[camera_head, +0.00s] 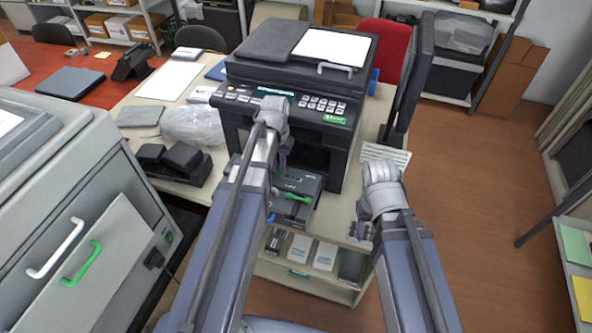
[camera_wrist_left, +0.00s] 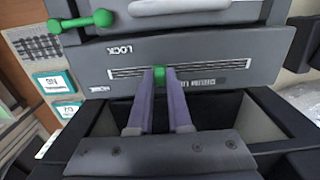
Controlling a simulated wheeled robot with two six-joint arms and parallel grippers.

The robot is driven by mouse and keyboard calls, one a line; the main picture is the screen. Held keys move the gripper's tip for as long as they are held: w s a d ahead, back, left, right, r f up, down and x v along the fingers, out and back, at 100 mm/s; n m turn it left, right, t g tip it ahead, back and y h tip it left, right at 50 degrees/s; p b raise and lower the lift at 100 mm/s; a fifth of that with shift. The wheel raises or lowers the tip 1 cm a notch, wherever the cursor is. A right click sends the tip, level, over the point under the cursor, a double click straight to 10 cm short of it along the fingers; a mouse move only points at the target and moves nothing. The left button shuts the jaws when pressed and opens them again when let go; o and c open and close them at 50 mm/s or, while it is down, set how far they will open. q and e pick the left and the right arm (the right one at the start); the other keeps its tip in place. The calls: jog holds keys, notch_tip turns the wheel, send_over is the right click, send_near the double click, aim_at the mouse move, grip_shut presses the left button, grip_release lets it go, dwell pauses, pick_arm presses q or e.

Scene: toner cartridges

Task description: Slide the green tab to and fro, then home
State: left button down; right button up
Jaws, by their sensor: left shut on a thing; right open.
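The green tab (camera_wrist_left: 159,72) sits in a striped slot on the dark cartridge face (camera_wrist_left: 215,45) in the left wrist view, somewhat left of the slot's middle. My left gripper (camera_wrist_left: 160,80) is shut on the tab, one purple finger on each side. In the head view the cartridge unit (camera_head: 296,183) is at the front of the printer; my left arm hides the tab and the left fingertips there. My right gripper (camera_head: 361,232) is open and empty, right of the unit and apart from it.
A green lever with a ball end (camera_wrist_left: 80,22) is left of the slot, near the LOCK print. The printer (camera_head: 300,75) stands behind the unit. A grey cabinet (camera_head: 70,190) is at left. Boxes fill the shelf (camera_head: 309,285) below.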

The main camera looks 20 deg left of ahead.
pick_arm(q)
jog(key=a, duration=1)
jog(key=shift+w+a, duration=0.1)
jog(key=shift+w, duration=0.1)
jog(key=c, duration=0.8)
grip_release()
jog(key=shift+a, duration=0.15)
jog(key=shift+c, duration=0.2)
jog(key=shift+r+p, duration=0.55)
jog(key=shift+p, duration=0.05)
notch_tip(320, 180, up, 7)
jog(key=p, duration=0.6)
jog(key=shift+f+p, duration=0.15)
jog(key=shift+p, duration=0.15)
